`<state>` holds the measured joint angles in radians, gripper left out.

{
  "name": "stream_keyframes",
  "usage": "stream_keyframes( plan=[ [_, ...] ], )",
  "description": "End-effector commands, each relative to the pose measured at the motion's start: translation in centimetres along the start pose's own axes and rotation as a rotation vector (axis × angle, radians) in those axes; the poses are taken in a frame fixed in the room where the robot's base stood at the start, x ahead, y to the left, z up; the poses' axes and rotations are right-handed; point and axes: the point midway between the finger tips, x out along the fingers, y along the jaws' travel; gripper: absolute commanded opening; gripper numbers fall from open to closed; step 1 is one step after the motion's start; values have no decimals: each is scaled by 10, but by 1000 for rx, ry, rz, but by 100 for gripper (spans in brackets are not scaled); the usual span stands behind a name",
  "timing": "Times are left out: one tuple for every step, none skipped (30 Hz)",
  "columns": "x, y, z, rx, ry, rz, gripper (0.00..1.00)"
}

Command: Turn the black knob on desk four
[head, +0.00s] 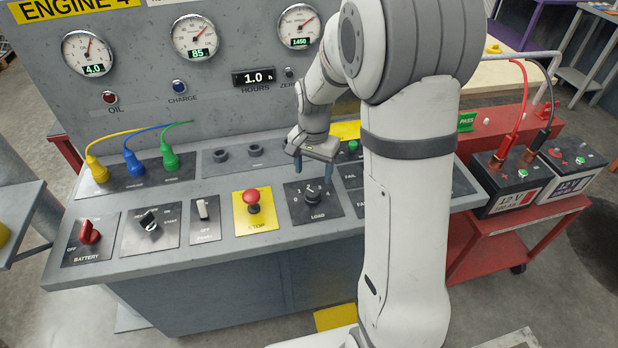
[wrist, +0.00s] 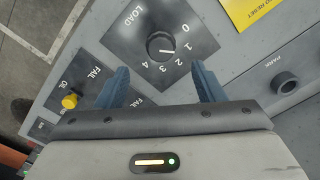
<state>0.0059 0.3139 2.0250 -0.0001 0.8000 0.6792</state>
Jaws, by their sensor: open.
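The black LOAD knob (head: 310,192) sits on a dark plate on the sloped top of the desk marked ENGINE 4. In the wrist view the knob (wrist: 162,46) is near the top middle, with the numbers 0 to 4 around part of it. Its exact setting is too small to read surely. My gripper (head: 313,168) is open and empty above and behind the knob in the head view. In the wrist view both blue fingertips (wrist: 160,70) show, one on each side below the knob, apart from it. Another black rotary switch (head: 149,221) is further left.
A red STOP button (head: 252,198) on a yellow plate is left of the knob. A red BATTERY switch (head: 88,232) is far left. Yellow, blue and green plugs (head: 133,165) stand behind. A red cart (head: 490,240) with batteries is at right. A yellow knob (wrist: 69,101) lies near the fingers.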

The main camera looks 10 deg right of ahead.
Motion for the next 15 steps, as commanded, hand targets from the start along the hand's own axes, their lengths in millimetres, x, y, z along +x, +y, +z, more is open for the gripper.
stream_keyframes(
  plan=[
    [3, -1, -1, 6, -3, 3, 62],
    [5, -2, -2, 9, -4, 3, 62],
    [10, -2, -2, 11, -4, 3, 62],
    [13, -2, -2, 11, -5, 4, 62],
    [18, -2, -1, 11, -6, 5, 62],
    [23, -2, -1, 10, -6, 4, 62],
    [28, -1, -1, 10, -7, 5, 62],
    [34, -2, -1, 10, -6, 5, 62],
    [40, -2, -1, 9, -6, 5, 62],
    [45, -2, -1, 9, -6, 5, 62],
    [50, -1, -1, 9, -7, 5, 62],
    [56, -1, 0, 8, -6, 5, 62],
    [60, -1, 0, 8, -6, 5, 62],
    [64, -2, -1, 8, -5, 4, 62],
    [68, -2, -1, 8, -5, 4, 62]
  ],
)
